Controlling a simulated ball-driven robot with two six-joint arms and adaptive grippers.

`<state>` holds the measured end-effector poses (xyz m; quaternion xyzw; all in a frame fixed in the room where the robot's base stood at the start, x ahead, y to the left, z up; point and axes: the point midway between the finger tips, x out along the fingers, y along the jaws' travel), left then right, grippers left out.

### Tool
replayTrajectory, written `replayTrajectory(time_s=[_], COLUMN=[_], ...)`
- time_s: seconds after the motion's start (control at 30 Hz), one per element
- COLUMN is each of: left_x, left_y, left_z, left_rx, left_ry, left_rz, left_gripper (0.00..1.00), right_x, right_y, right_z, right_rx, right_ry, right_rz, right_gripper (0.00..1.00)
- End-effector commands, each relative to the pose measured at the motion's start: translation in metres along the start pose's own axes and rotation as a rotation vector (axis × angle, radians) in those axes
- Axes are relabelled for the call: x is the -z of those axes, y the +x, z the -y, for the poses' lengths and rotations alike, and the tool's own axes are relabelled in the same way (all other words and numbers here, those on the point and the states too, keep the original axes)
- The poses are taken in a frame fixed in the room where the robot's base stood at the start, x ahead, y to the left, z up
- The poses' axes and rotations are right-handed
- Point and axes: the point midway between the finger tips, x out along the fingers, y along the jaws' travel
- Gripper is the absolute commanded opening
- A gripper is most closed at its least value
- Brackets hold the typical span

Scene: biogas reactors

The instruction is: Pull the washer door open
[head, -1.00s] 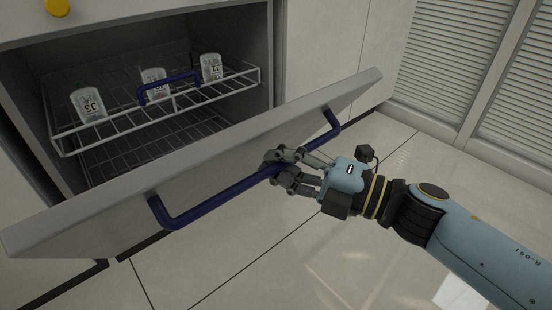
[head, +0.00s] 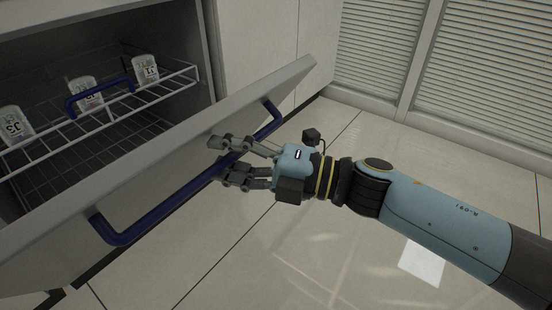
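The washer door (head: 145,190) is a pale grey panel, swung partly down and out from the washer opening, its face tilted towards the floor. A dark blue bar handle (head: 165,218) runs along its face. My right gripper (head: 222,160) is at the handle's upper right part. Its two fingers are spread apart, one above and one below the bar, with the bar between them. Whether a finger still touches the bar I cannot tell. My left gripper is out of view.
Inside the washer, a white wire rack (head: 120,110) with its own blue handle (head: 98,92) holds labelled bottles (head: 145,70). Louvred panels (head: 480,70) stand at the back right. The tiled floor (head: 340,255) right of the door is clear.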

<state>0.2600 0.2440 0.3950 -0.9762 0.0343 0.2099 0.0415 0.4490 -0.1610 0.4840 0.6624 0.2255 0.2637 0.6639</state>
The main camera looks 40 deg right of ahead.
Motion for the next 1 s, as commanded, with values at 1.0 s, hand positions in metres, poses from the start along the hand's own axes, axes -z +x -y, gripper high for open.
replayTrajectory(time_s=[1.0], left_x=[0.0], left_y=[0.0], left_z=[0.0], left_rx=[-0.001], left_ry=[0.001], left_rz=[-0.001], left_gripper=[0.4], right_x=[0.0], right_y=[-0.115], right_z=[-0.001], right_rx=[-0.001], right_ry=[0.001], right_rz=[0.001], right_gripper=[0.38])
